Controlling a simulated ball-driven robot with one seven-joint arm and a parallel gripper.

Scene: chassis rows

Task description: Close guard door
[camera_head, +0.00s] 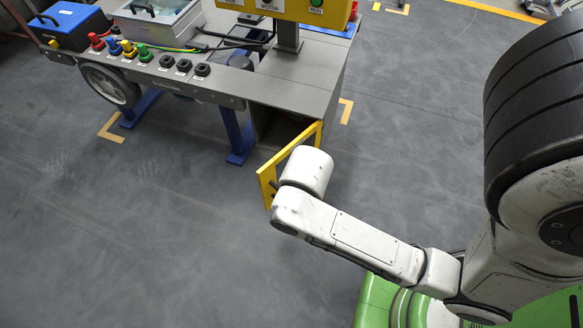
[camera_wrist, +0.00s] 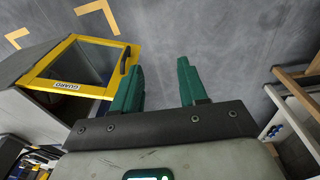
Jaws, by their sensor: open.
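The guard door (camera_head: 290,158) is a yellow frame that stands swung outward from the dark opening at the right end of the grey workbench. In the wrist view the yellow frame (camera_wrist: 42,64) carries a "GUARD" label and a dark handle (camera_wrist: 125,60) along its right side. My gripper (camera_wrist: 160,68) has two green fingers, open and empty, with floor showing between them. The handle is just left of the left finger; I cannot tell whether they touch. In the head view my arm's wrist covers part of the door and hides the gripper.
The grey workbench (camera_head: 290,88) carries coloured plugs, a blue box (camera_head: 70,25) and a yellow control panel (camera_head: 300,8). A blue leg (camera_head: 237,135) stands left of the door. The grey floor (camera_head: 140,230) in front is clear. Wooden framing (camera_wrist: 300,90) shows at right in the wrist view.

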